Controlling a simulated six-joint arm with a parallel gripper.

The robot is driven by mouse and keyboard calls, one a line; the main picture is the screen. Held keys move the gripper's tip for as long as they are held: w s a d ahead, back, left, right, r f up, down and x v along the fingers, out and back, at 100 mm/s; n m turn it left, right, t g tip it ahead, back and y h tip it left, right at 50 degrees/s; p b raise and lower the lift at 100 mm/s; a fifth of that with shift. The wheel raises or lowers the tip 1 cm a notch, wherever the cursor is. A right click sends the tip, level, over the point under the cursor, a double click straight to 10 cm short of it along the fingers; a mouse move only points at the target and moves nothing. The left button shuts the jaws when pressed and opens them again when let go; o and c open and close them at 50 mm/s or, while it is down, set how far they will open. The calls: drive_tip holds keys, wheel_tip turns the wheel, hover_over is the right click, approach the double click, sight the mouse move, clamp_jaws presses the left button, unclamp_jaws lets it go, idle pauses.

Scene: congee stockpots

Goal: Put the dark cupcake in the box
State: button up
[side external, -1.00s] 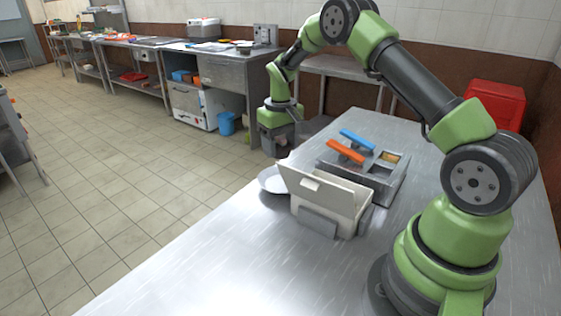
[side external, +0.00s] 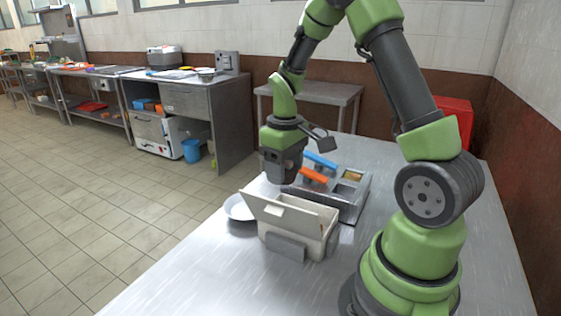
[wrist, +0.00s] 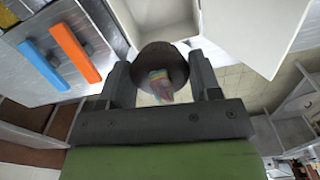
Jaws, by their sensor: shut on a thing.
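The dark cupcake (wrist: 176,62) is a round dark brown shape with a pink and rainbow-coloured patch, in the wrist view. My gripper (wrist: 163,80) is shut on it, one finger on each side. In the side view my gripper (side external: 283,172) hangs above and behind the box, and the cupcake cannot be made out there.
A white plate (side external: 236,209) lies left of the box. The steel table's front is clear.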

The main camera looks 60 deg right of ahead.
drive_tip(key=shift+f, duration=4.8)
drive_tip(key=shift+f, duration=0.2)
drive_tip(key=o, duration=1)
drive_tip(key=shift+c, duration=1.4)
drive_tip(key=shift+r, duration=0.15)
drive_tip(key=shift+r, duration=2.35)
